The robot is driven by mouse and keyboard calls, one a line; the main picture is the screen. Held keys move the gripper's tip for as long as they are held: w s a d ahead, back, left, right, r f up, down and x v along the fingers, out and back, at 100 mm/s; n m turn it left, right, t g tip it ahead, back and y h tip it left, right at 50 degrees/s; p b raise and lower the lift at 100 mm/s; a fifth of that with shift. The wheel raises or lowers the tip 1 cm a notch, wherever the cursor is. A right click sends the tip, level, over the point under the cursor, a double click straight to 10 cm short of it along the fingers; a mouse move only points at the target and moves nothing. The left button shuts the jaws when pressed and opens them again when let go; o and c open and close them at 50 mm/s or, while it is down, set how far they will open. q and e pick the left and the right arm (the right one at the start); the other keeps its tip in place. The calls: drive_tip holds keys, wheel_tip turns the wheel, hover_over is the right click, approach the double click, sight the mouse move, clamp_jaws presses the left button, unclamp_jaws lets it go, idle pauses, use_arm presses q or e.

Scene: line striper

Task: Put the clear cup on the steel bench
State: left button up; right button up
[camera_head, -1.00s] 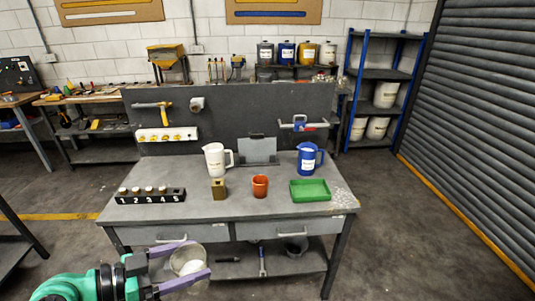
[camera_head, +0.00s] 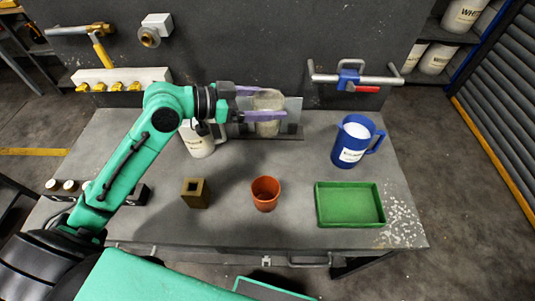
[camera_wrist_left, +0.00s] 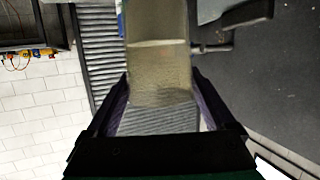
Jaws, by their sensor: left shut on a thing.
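My left gripper (camera_head: 272,103) is shut on the clear cup (camera_head: 268,99), with its purple fingers on either side. The cup looks upright in the head view and hangs above the back of the steel bench (camera_head: 235,222), in front of a grey upright plate (camera_head: 292,118). In the left wrist view the cup (camera_wrist_left: 158,60) is see-through with a pale band, between the fingers; its base is hard to make out. My right gripper is not in view.
On the bench stand a white jug (camera_head: 200,143) partly behind my left arm, a blue jug (camera_head: 355,140), a brown block (camera_head: 196,193), an orange cup (camera_head: 265,194) and a green tray (camera_head: 350,222). A dark panel (camera_head: 230,50) closes the back. Bench between blue jug and orange cup is clear.

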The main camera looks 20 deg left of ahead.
sight(257, 124)
use_arm(q)
drive_tip(key=f, duration=0.2)
drive_tip(key=s+f+p, duration=0.1)
drive_tip(key=f, duration=0.2)
drive_tip(key=shift+s+f, duration=0.1)
drive_tip(key=shift+f, duration=0.1)
drive_tip(key=f, duration=0.9)
drive_tip(key=shift+w+f+p, duration=0.2)
drive_tip(key=shift+w+p, duration=0.15)
drive_tip(key=shift+f, duration=0.45)
drive_tip(key=o, duration=1.4)
drive_tip(key=shift+o, duration=0.3)
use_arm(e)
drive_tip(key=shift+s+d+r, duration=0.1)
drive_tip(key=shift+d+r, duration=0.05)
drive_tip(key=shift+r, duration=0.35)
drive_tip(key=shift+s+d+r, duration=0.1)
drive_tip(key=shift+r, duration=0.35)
